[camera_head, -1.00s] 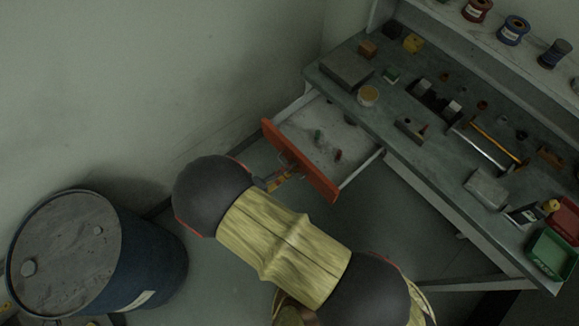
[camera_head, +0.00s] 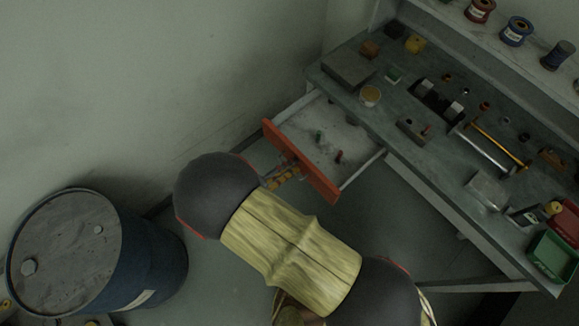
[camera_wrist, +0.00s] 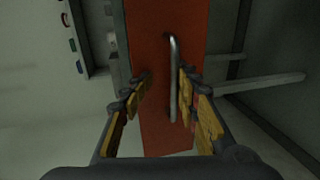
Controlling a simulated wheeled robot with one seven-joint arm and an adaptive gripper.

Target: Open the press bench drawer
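The press bench drawer stands pulled out from under the bench, with its orange-red front (camera_head: 318,178) facing my arm. It also shows in the wrist view (camera_wrist: 158,35). Its pale interior (camera_head: 325,128) is visible and holds a few small items. The silver bar handle (camera_wrist: 174,85) runs lengthwise on the front. My gripper (camera_wrist: 163,85) has its two yellow-padded fingers apart, with the handle between them. The handle lies close to the right finger, and whether they touch is unclear. A wide gap separates it from the left finger. In the head view my gripper (camera_head: 283,177) is partly hidden.
The bench top (camera_head: 395,130) carries blocks, tools and small parts. Spools (camera_head: 516,31) stand on the shelf behind. Red (camera_head: 570,218) and green (camera_head: 549,250) bins sit at the right end. A blue drum (camera_head: 150,250) stands at the lower left. A wall rises behind.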

